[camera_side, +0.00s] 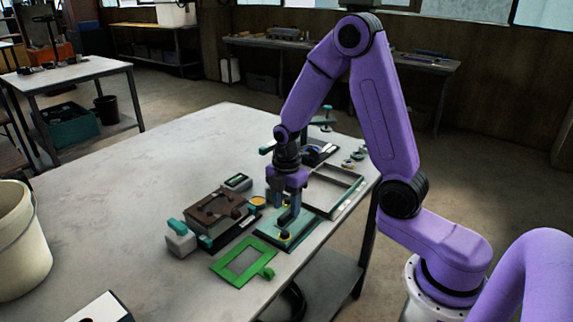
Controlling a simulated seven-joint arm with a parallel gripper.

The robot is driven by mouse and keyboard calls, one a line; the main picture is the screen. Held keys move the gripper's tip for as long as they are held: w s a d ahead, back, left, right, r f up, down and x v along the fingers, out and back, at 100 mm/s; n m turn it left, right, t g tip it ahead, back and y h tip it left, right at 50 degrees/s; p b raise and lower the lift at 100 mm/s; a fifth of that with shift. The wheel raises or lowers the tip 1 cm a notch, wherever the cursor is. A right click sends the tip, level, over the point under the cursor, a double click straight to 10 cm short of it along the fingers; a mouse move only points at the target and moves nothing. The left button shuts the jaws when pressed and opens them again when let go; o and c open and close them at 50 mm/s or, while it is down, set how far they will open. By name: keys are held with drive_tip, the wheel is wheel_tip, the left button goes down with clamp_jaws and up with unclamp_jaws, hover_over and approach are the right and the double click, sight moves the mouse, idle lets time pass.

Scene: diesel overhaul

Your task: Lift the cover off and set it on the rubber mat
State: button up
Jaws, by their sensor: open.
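My gripper (288,222) points down over a flat teal plate (270,228) with a small yellow and black round part (285,236) on it. The fingertips are close to that round part; I cannot tell whether they touch it. The jaws are open. Left of the plate, a dark brown piece (213,205) with a raised handle-like top sits on a dark block with teal parts. I cannot tell for certain which piece is the cover. No surface can be surely told as the rubber mat.
A green frame (232,270) lies in front, near the table edge. A grey block with a teal top (181,240) stands at the left. A pale rectangular frame (345,183) lies behind my gripper. A cream bucket (20,240) stands far left.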

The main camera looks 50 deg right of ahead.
wheel_tip(320, 180, up, 15)
drive_tip(key=shift+f, duration=0.15)
